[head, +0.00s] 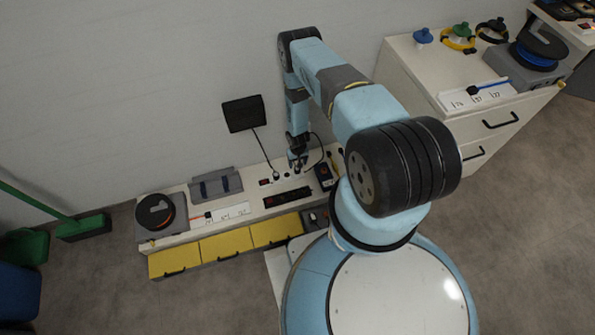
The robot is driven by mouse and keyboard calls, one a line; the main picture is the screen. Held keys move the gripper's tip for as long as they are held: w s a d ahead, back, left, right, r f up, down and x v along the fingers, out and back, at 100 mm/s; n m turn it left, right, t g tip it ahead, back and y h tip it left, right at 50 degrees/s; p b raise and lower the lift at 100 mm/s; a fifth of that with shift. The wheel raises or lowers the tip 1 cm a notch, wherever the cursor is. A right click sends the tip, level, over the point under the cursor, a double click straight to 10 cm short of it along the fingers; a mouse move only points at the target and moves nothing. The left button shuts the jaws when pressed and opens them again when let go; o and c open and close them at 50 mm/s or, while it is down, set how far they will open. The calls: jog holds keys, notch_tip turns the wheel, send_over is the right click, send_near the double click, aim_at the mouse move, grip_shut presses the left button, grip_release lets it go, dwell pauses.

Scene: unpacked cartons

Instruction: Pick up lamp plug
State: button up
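My gripper (298,167) points down over the right part of a low bench (178,239) against the wall. Its fingers are small and dark here, and I cannot tell whether they are open or shut. I cannot pick out the lamp plug for certain. A white power strip with dark sockets (291,182) lies below the fingertips. A thin black cord (319,141) curves beside the gripper on its right. A black square panel on a thin stem, possibly the lamp (243,113), stands to the left of the gripper.
The bench also holds a black round reel (159,212), a grey box (216,185), a white strip with an orange plug (229,212) and a black strip (287,197). Yellow drawers (224,246) face the floor. A white cabinet (432,84) stands at right.

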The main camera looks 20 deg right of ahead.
aim_at(297, 170)
jog(key=shift+s+a+f, duration=0.15)
jog(key=shift+f, duration=2.45)
jog(key=shift+c, duration=0.4)
jog(key=c, duration=1.1)
jog(key=shift+c, duration=0.2)
jog(key=shift+r, duration=0.1)
